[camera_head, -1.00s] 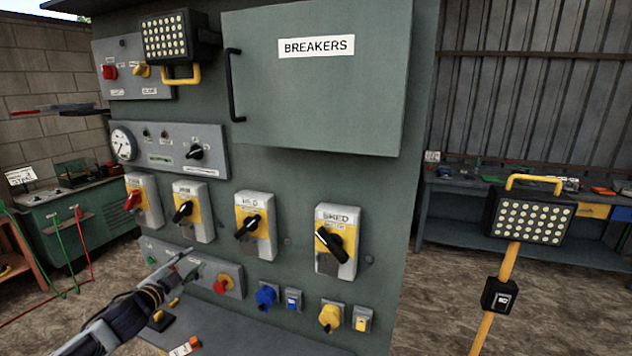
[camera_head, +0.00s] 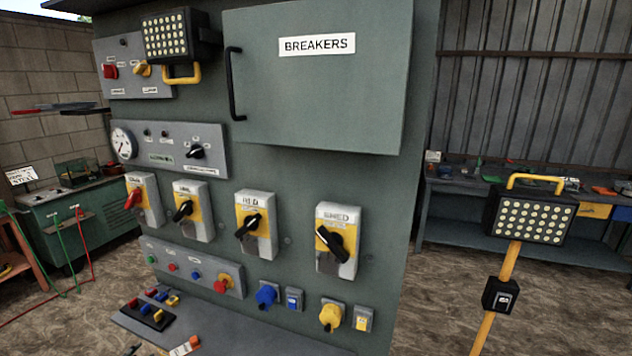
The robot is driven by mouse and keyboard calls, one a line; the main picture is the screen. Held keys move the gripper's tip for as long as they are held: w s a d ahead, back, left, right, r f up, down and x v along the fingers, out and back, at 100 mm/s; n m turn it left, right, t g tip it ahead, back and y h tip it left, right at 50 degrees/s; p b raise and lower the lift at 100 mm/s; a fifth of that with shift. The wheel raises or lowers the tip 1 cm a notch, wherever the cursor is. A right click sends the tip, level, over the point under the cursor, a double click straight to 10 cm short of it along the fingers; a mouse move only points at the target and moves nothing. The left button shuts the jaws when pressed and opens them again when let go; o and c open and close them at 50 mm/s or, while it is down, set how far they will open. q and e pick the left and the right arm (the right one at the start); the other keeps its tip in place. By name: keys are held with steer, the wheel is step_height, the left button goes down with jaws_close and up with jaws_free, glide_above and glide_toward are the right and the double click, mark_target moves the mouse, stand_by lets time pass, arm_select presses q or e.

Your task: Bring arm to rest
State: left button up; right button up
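The grey-green control panel (camera_head: 300,175) fills the middle of the view. My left gripper is almost wholly out of view; only a small dark sliver at the bottom edge (camera_head: 134,350) may be its tip, and whether it is open or shut does not show. My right gripper is not in view. The row of rotary switches has a red handle (camera_head: 134,199) at the left and black handles on the others, including the shed switch (camera_head: 333,243) at the right. The lower button strip (camera_head: 195,268) and the small dark button block (camera_head: 148,314) are uncovered.
The closed breakers door (camera_head: 320,100) juts out from the panel. A work light on a yellow stand (camera_head: 528,218) is at the right, before a workbench (camera_head: 470,225). A green cabinet with cables (camera_head: 80,225) is at the left. The space before the panel looks clear.

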arm_select(q)
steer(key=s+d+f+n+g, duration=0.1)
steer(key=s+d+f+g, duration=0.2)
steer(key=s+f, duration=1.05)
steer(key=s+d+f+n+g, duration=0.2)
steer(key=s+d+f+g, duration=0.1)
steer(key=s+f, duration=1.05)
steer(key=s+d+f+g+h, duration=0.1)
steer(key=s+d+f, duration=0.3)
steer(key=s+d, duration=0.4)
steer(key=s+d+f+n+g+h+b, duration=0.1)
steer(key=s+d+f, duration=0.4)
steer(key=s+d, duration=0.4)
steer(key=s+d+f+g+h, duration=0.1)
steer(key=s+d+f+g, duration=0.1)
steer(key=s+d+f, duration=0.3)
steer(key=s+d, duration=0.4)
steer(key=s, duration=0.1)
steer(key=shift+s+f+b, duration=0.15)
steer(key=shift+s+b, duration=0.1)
steer(key=shift+b, duration=0.15)
